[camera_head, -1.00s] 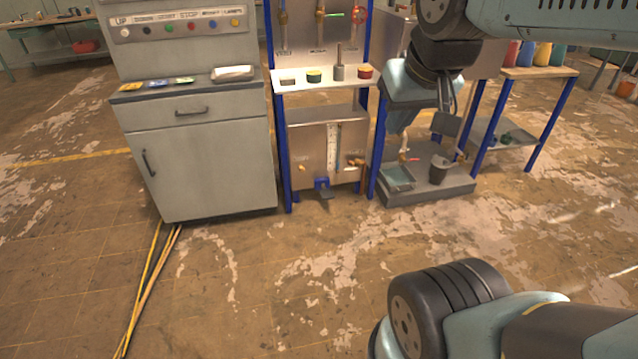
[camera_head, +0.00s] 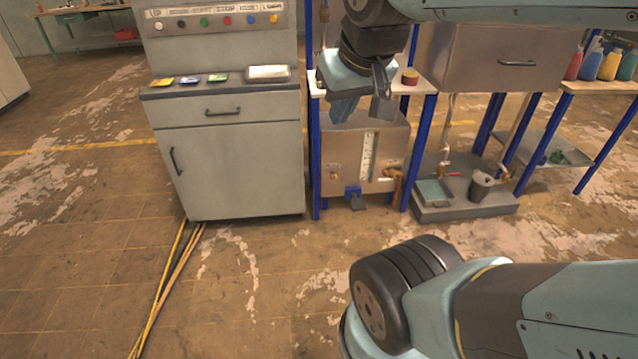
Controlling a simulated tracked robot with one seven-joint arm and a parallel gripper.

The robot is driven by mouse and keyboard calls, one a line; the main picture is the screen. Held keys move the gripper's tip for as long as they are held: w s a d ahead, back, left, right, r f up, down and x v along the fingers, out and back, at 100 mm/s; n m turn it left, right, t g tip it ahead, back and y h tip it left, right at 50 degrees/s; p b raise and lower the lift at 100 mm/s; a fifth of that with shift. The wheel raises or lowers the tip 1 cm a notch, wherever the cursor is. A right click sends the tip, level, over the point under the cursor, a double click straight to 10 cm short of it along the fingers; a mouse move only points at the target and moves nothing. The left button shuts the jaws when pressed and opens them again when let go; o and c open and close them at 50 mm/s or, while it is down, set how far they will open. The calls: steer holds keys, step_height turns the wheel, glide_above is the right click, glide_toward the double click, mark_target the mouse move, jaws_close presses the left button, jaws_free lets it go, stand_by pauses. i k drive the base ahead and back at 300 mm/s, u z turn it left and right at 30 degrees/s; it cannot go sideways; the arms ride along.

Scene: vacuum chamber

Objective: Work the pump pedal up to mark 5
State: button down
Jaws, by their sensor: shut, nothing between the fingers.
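The pump pedal (camera_head: 356,201) is a small dark plate on a blue bracket, low at the front of a metal pump box (camera_head: 345,150) near the floor. An upright white scale (camera_head: 367,157) with fine marks is on the box's front. Its marks are too small to read, so I cannot tell the level. My gripper (camera_head: 362,108) is shut and empty. It hangs in front of the top of the box, well above the pedal and apart from it. It hides part of the shelf and the box's top edge.
A grey cabinet (camera_head: 232,160) stands close on the left. Blue posts (camera_head: 424,135) frame the pump box. A low grey platform (camera_head: 465,206) with a dark bucket (camera_head: 481,186) is on the right. Yellow cables (camera_head: 172,285) lie on the floor at left. The floor in front is clear.

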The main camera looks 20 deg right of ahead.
mark_target(358, 205)
steer(key=i, duration=1.1)
steer(key=z, duration=0.65)
